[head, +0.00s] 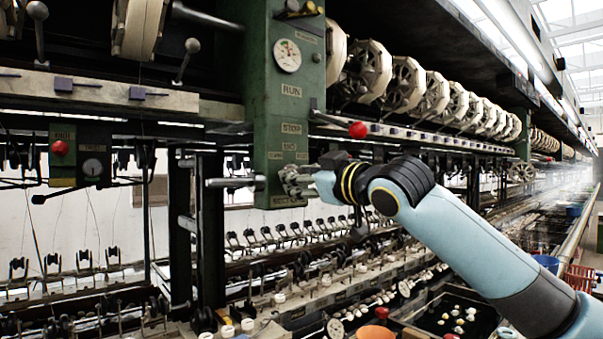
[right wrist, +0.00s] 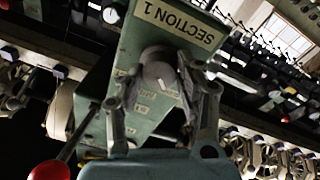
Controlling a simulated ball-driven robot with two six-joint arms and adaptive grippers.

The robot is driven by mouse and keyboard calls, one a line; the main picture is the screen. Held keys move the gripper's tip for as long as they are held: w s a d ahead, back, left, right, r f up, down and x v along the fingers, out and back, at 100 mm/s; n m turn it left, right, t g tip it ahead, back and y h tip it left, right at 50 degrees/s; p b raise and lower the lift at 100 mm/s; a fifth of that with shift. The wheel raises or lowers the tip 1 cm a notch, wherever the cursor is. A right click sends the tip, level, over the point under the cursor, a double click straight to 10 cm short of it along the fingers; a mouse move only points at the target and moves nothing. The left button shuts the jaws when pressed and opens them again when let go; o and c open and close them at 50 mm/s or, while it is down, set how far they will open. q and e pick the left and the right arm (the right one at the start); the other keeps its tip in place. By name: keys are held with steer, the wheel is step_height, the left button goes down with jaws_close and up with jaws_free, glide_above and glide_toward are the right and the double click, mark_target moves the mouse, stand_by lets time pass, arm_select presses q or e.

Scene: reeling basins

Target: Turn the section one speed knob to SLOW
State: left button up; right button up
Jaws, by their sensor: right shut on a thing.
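The section one speed knob (right wrist: 157,72) is a round grey knob on the green control post, below the yellow "SECTION 1" plate (right wrist: 180,22) in the right wrist view. My right gripper (right wrist: 152,88) has its fingers on either side of the knob and is shut on it. In the head view my right gripper (head: 296,182) is at the lower part of the green post (head: 275,100) and hides the knob. The small labels around the knob are too blurred to read, so I cannot tell its setting. My left gripper is not in view.
A red ball-ended lever (head: 358,130) sticks out just right of the post; its red ball (right wrist: 50,170) is also low in the right wrist view. A dial gauge (head: 287,55) is higher on the post. A row of reels (head: 405,85) runs back to the right.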

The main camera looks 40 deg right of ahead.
stand_by(0.3)
steer(key=o, duration=1.2)
steer(key=shift+c, duration=0.2)
steer(key=s, duration=0.7)
steer(key=shift+s+f, duration=0.2)
steer(key=shift+s, duration=0.05)
steer(key=shift+d, duration=0.1)
